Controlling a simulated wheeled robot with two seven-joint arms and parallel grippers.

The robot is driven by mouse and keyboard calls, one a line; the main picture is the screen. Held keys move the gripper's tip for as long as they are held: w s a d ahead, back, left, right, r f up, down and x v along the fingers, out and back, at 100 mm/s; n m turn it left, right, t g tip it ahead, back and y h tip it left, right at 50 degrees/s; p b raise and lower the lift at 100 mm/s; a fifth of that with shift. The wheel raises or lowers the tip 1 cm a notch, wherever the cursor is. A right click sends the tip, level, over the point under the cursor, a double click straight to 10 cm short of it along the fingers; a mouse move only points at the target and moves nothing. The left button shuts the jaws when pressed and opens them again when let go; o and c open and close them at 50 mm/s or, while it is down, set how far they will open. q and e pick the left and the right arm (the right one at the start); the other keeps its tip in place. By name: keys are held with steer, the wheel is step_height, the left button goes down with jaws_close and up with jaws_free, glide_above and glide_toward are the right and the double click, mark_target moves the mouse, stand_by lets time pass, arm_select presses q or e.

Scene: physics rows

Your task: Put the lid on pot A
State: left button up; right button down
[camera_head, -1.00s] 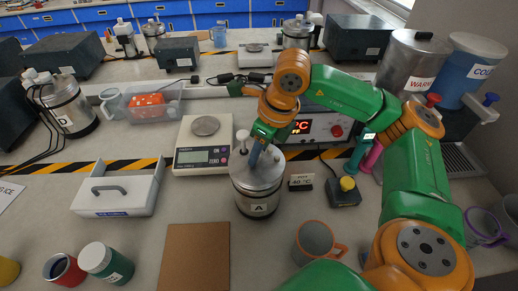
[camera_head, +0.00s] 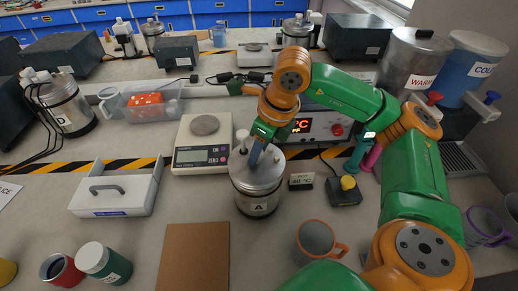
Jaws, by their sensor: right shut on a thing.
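Pot A (camera_head: 258,203) is a metal cylinder with a label "A", upright on the bench in the middle of the view. A shiny metal lid (camera_head: 243,176) with small fittings sits at the top of the pot; I cannot tell whether it is fully seated. My right gripper (camera_head: 257,152) points down over the lid and is shut on it, at its top; the fingertips are partly hidden. My left gripper is not in view.
A scale (camera_head: 193,157) stands left of the pot, with a white carrier box (camera_head: 116,211) farther left. A brown board (camera_head: 194,258), a grey mug (camera_head: 316,240) and a yellow-button box (camera_head: 345,190) are nearby. A heater unit (camera_head: 325,124) stands behind.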

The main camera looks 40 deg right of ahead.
stand_by(0.4)
steer(key=shift+f+b, duration=0.3)
steer(key=shift+b, duration=0.05)
steer(key=shift+c, duration=2.2)
jaws_free()
steer(key=shift+r, duration=0.15)
step_height(320, 180, up, 8)
steer(key=p, duration=0.7)
